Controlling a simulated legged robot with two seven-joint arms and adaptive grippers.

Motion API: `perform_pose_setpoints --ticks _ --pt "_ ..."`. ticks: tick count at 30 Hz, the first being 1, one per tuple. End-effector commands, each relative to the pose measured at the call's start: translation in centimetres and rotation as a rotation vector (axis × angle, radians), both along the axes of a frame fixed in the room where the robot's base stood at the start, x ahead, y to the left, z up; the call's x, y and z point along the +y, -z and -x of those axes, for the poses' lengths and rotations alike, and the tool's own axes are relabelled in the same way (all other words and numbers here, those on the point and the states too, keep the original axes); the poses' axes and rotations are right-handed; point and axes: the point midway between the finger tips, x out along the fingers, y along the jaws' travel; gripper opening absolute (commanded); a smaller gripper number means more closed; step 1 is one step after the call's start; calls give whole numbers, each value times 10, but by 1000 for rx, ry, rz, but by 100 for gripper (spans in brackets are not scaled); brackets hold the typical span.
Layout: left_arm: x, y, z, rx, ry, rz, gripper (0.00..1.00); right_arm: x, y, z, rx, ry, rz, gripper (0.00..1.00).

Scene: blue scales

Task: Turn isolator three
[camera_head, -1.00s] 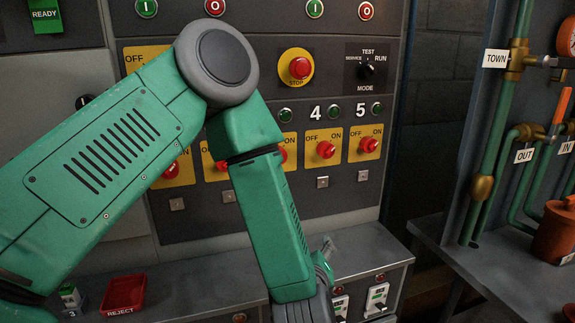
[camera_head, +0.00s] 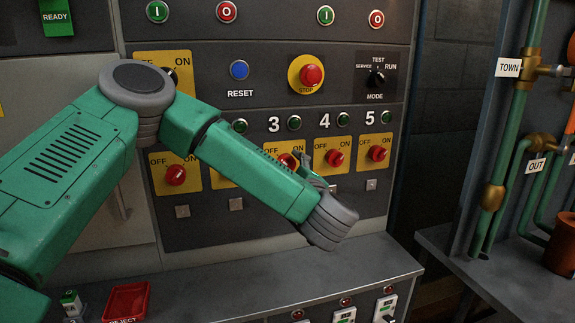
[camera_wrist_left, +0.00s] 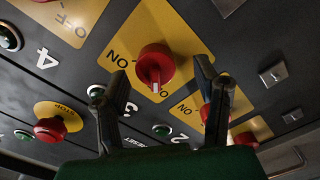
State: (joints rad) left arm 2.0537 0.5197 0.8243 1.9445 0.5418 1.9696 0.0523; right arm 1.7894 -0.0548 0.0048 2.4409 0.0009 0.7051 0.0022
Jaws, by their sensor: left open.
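Isolator three is a red knob on a yellow OFF/ON plate; the plate (camera_head: 269,152) is partly behind my left arm in the head view. Its knob (camera_head: 286,160) shows just above the forearm. In the left wrist view the knob (camera_wrist_left: 154,62) stands ahead of my left gripper (camera_wrist_left: 158,75), roughly between its two fingers. The fingers are spread and I see no contact. A white mark on the knob points down in that view. In the head view only a bit of the left gripper (camera_head: 310,163) shows beside the knob. My right gripper is out of view.
The knob of isolator four (camera_head: 335,158) and of isolator five (camera_head: 377,154) are close to the right. A red STOP button (camera_head: 311,75) and blue RESET button (camera_head: 239,70) are above. A grey shelf (camera_head: 230,285) with a red reject tray (camera_head: 127,300) is below.

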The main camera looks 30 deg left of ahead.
Motion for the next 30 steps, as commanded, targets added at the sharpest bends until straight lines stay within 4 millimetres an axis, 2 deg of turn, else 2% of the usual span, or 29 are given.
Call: perform_pose_setpoints --ticks 9,15,25,26,27,29,30 --pt "5 2 -15 7 16 6 56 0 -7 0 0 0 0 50" --pt "17 1 -17 2 4 2 56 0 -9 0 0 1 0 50" --pt "19 0 -18 1 3 -2 56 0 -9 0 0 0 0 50" --pt "19 0 -18 1 3 -2 49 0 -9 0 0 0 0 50" --pt "19 0 -18 0 3 -1 35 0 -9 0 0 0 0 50" --pt "18 0 -18 1 2 -2 14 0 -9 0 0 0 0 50" --pt "18 0 -17 2 3 -2 7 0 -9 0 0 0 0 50"
